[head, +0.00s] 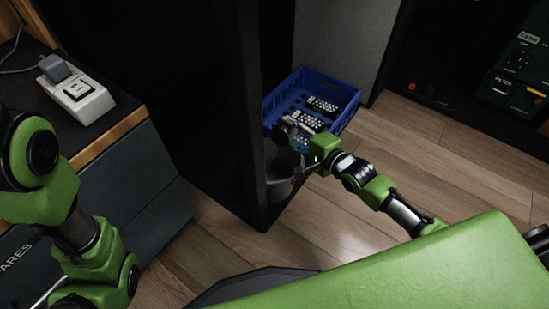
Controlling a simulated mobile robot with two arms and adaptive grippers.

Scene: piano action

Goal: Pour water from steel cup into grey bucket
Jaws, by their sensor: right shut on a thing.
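The steel cup (283,131) is a small grey shape above the grey bucket (281,188), at the edge of the dark upright panel. My right gripper (300,145) is shut on the cup, reaching in from the right. The cup looks tilted, but its mouth and any water in it are too small to make out. The bucket stands low behind the panel's edge. Its left side is hidden by the panel, and the gripper is above its rim. My left arm shows at the left, but its gripper is out of view.
A blue crate (352,94) with dark, white-dotted items stands just behind the cup and bucket. The dark upright panel (248,110) is close on the left. A cabinet top at the left holds a white device (88,99). The wooden floor (400,150) on the right is clear.

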